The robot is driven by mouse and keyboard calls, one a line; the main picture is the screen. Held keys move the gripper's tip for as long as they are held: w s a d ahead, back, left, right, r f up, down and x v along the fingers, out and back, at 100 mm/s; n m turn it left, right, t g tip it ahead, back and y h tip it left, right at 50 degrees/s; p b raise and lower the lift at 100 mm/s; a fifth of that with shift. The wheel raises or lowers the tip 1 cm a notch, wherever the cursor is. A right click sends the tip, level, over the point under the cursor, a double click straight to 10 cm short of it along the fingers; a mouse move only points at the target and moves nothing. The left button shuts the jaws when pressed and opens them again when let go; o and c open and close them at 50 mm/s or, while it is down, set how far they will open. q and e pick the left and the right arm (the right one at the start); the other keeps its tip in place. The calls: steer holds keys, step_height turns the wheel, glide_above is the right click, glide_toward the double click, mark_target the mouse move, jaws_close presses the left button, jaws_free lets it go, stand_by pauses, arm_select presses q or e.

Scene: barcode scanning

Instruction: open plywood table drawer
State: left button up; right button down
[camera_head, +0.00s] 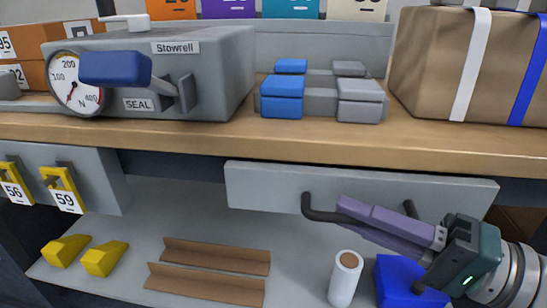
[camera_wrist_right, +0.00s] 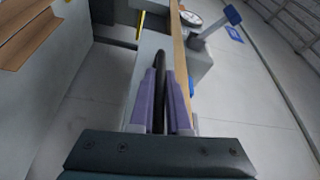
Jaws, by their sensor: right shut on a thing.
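The plywood table (camera_head: 200,138) has a grey drawer front (camera_head: 265,186) under its top. The drawer front sits close below the table edge; I cannot tell whether it stands out a little. A black bar handle (camera_head: 312,209) is fixed to it. My right gripper (camera_head: 345,208), with purple fingers, reaches in from the right and is shut on the handle. In the right wrist view the two fingers (camera_wrist_right: 161,85) lie on either side of the black handle bar (camera_wrist_right: 159,62). The drawer's inside is hidden. My left gripper is out of view.
On the tabletop stand a grey sealing machine (camera_head: 215,75) with a gauge, blue and grey blocks (camera_head: 282,104), and a strapped carton (camera_head: 425,60). The lower shelf (camera_head: 215,220) holds brown angle strips (camera_head: 210,285), yellow pieces (camera_head: 104,260), a white roll (camera_head: 343,283) and a blue box (camera_head: 395,275).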

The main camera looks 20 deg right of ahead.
steer(key=s+a+p, duration=0.2)
steer(key=s+a, duration=0.2)
steer(key=s, duration=0.3)
steer(key=s+a+p, duration=0.3)
steer(key=s+a, duration=0.2)
steer(key=s, duration=0.2)
steer(key=shift+s, duration=0.35)
steer(key=c, duration=0.9)
jaws_free()
steer(key=shift+v, duration=5)
steer(key=shift+w+d, duration=0.1)
